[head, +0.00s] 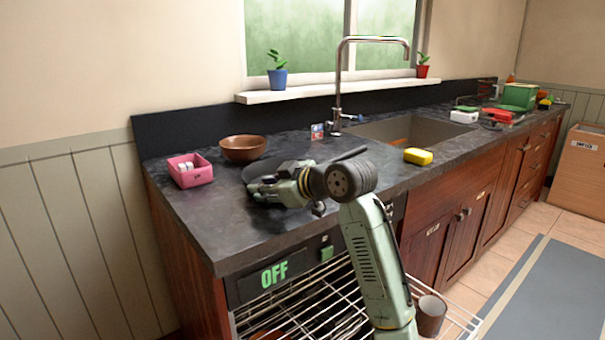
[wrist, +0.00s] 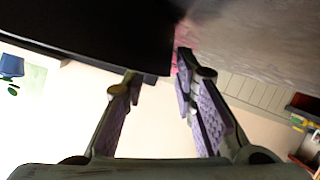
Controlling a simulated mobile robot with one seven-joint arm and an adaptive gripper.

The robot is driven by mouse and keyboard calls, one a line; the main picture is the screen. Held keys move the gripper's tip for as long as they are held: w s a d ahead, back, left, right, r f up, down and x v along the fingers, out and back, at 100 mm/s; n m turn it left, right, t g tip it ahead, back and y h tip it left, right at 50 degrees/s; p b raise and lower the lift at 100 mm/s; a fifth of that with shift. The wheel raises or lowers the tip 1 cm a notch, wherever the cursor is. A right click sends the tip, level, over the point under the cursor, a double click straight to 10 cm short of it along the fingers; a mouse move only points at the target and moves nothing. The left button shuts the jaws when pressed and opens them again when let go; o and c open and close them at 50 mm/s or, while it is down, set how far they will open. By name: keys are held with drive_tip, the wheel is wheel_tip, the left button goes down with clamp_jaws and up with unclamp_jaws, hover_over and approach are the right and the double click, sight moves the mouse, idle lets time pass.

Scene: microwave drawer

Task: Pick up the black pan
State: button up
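The black pan (head: 264,167) sits on the dark counter, its handle (head: 350,153) pointing to the right and slightly back. My gripper (head: 256,187) is low over the counter at the pan's near left side and hides part of it. In the wrist view the pan (wrist: 80,25) is a large dark shape at upper left. My gripper's two fingers (wrist: 157,68) are spread apart there, and the pan's dark edge reaches between their tips. Whether either finger touches the pan I cannot tell.
A brown bowl (head: 242,148) stands behind the pan, and a pink container (head: 190,170) is to its left. A yellow sponge (head: 418,156) lies right of the pan, before the sink (head: 440,130). Below the counter, a wire rack (head: 300,310) is pulled out.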

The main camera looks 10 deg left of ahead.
drive_tip(key=shift+x, duration=1.5)
drive_tip(key=shift+s+a+r, duration=0.1)
drive_tip(key=shift+c, duration=0.2)
clamp_jaws()
drive_tip(key=shift+r, duration=0.1)
